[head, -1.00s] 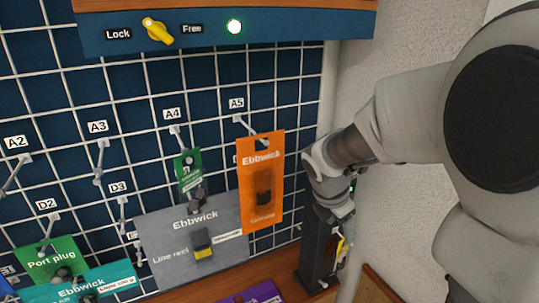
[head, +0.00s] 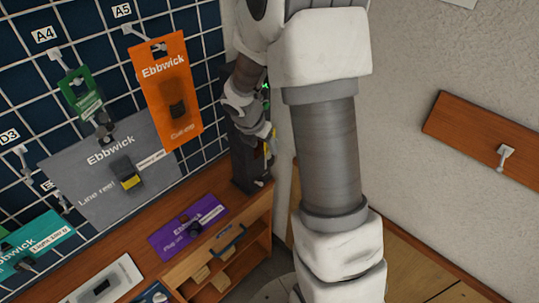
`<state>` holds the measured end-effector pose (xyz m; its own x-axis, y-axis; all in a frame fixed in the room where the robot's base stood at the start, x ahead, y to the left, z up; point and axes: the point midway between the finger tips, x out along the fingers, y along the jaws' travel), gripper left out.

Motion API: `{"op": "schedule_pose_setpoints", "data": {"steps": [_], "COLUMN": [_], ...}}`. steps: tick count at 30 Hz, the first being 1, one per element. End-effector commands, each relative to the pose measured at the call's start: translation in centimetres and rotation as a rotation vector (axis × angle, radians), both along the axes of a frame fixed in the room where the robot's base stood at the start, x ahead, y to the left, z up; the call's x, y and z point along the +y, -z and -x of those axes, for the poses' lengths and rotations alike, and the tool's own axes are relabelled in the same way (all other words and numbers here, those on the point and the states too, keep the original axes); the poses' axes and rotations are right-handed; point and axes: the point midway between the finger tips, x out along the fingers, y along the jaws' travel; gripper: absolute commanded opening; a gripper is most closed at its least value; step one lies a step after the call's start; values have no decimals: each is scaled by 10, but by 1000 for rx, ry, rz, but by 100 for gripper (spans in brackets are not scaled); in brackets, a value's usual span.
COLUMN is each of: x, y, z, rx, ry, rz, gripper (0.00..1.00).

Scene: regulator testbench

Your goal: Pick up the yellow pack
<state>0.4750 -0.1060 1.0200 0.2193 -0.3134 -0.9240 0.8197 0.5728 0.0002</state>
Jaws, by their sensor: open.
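No whole yellow pack is clearly visible. My gripper (head: 263,137) is at the end of my arm, close in front of that box. It is open; its fingers are small and partly hidden, and I see nothing held between them.
An orange Ebbwick pack (head: 166,88), a green pack (head: 85,98) and a grey line reel pack (head: 105,168) hang on the grid wall. A purple pack (head: 188,222) lies on the wooden bench (head: 150,278). The dark box (head: 250,172) stands at the bench's right end.

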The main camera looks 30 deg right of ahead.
Motion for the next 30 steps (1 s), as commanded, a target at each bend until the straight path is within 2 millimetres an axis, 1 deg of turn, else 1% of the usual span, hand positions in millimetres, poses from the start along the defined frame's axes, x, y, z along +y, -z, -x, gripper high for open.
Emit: {"op": "schedule_pose_setpoints", "data": {"steps": [10,13,20,21,26,30], "x": [-17,-19,-20,-20,-20,-20], "y": [42,47,47,47,47,47], "z": [-8,-9,-9,-9,-9,-9], "rx": [2,2,0,0,0,0], "ry": [-1,-1,-1,0,0,0], "rz": [0,0,0,0,0,0], "gripper": [68,68,68,60,32,6]}}
